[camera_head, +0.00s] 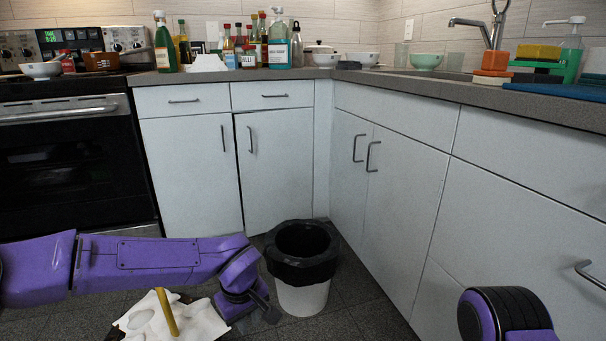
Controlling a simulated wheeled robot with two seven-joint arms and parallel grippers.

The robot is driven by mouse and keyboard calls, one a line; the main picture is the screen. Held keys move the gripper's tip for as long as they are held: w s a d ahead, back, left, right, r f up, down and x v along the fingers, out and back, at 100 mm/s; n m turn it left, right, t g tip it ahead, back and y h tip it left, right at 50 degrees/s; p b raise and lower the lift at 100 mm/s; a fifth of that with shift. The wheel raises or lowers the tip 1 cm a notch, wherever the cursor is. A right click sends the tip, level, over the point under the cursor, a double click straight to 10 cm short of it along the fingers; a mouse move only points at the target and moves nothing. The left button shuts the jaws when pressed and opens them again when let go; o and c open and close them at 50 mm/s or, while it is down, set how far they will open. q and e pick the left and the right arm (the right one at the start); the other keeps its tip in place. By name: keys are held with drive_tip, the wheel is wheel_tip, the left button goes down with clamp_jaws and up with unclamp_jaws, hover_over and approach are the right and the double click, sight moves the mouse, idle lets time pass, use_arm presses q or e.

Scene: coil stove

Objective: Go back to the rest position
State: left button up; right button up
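My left arm, purple, reaches in from the left, low in front of the cabinets. Its gripper (262,304) is at the end of the arm, just left of the trash bin's white lower part. The dark fingers are small and seen at an angle, so I cannot tell whether they are open or shut. I see nothing clearly held in them. A purple and black part of my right arm shows at the lower right; the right gripper is out of view.
A white bin with a black liner (303,270) stands by the corner cabinets. A white crumpled piece (150,318) with a yellow stick (166,312) lies low, left of the gripper. Cabinets line the back and right. The counter (300,74) holds bottles and bowls.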

use_arm(q)
drive_tip(key=s+a+f+n+t+y, duration=0.2)
drive_tip(key=s+a+f, duration=0.3)
drive_tip(key=f, duration=0.4)
drive_tip(key=s+a+f+n+t+y, duration=0.15)
drive_tip(key=s+a+f, duration=0.25)
drive_tip(key=f, duration=0.5)
drive_tip(key=s+a+f+m+g, duration=0.1)
drive_tip(key=s+a+f+m, duration=0.3)
drive_tip(key=s, duration=0.7)
drive_tip(key=s+a+f+m+g, duration=0.1)
drive_tip(key=s+a+f, duration=0.35)
drive_tip(key=s, duration=0.75)
wheel_tip(320, 180, up, 38)
drive_tip(key=w+p, duration=0.1)
drive_tip(key=p, duration=3.6)
drive_tip(key=shift+w+a+p, duration=0.2)
drive_tip(key=shift+a+p, duration=0.1)
drive_tip(key=shift+a, duration=0.1)
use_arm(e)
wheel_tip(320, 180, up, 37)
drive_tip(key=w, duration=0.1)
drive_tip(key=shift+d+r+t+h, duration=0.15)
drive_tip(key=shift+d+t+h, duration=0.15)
